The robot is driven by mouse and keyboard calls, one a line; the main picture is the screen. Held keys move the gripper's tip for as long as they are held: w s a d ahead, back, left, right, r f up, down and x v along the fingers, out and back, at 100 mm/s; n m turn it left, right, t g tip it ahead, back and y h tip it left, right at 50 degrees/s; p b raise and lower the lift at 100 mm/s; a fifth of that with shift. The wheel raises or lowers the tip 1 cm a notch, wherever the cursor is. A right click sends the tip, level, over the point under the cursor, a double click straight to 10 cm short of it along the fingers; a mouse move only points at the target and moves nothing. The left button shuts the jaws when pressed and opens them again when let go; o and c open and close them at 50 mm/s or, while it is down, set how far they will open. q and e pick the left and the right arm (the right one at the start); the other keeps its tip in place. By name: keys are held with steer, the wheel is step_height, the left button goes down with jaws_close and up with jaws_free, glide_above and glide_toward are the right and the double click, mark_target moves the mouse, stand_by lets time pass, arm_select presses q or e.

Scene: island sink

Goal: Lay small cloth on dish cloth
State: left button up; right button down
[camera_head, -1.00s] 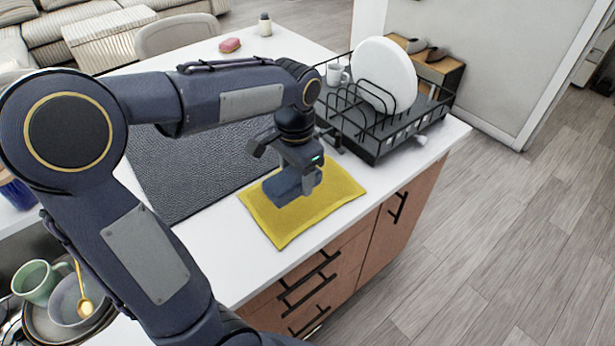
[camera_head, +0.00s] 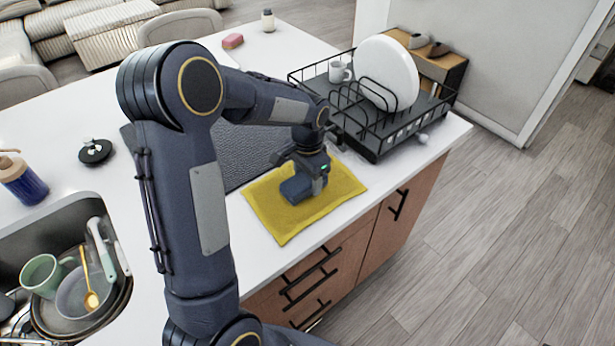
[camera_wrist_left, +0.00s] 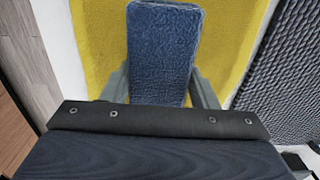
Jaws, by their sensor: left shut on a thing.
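The small cloth (camera_head: 299,190) is a folded dark blue block of fabric. It also shows in the left wrist view (camera_wrist_left: 163,45), between the two fingers of my left gripper (camera_head: 312,172). That gripper is shut on it. The dish cloth (camera_head: 330,208) is yellow and lies flat near the front edge of the counter; it fills the background of the left wrist view (camera_wrist_left: 95,35). The blue cloth is over the yellow cloth, within its outline. I cannot tell for sure whether it touches it. My right gripper is not in view.
A dark textured mat (camera_head: 240,150) lies left of the yellow cloth. A black dish rack (camera_head: 375,145) with a white plate (camera_head: 386,75) and a cup stands behind. The sink (camera_head: 40,240) with stacked dishes is at lower left. A pink sponge (camera_head: 232,41) lies further back.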

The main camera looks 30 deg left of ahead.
arm_select(q)
steer(key=shift+s+d+f+b, duration=0.1)
steer(key=shift+f+b, duration=0.45)
steer(key=shift+f, duration=0.15)
steer(key=shift+c, duration=0.6)
steer(key=o, duration=1.2)
steer(key=shift+s+f, duration=0.1)
steer(key=shift+s, duration=0.05)
step_height(320, 180, up, 13)
steer(key=s+d+r+n+t+h, duration=0.1)
steer(key=s+r+n+t+h, duration=0.2)
steer(key=s, duration=0.8)
steer(key=s+d+f+n+t, duration=0.1)
steer(key=s+d, duration=0.1)
steer(key=s, duration=0.2)
steer(key=s+d+f+n, duration=0.1)
steer(key=s, duration=0.2)
steer(key=s+d+f+n+t, duration=0.1)
steer(key=s+d, duration=0.1)
steer(key=s, duration=0.2)
steer(key=shift+s+d+f+t+h+p, duration=0.2)
steer(key=shift+s+d+t+h+p, duration=0.1)
steer(key=shift+s+d+h+p, duration=0.1)
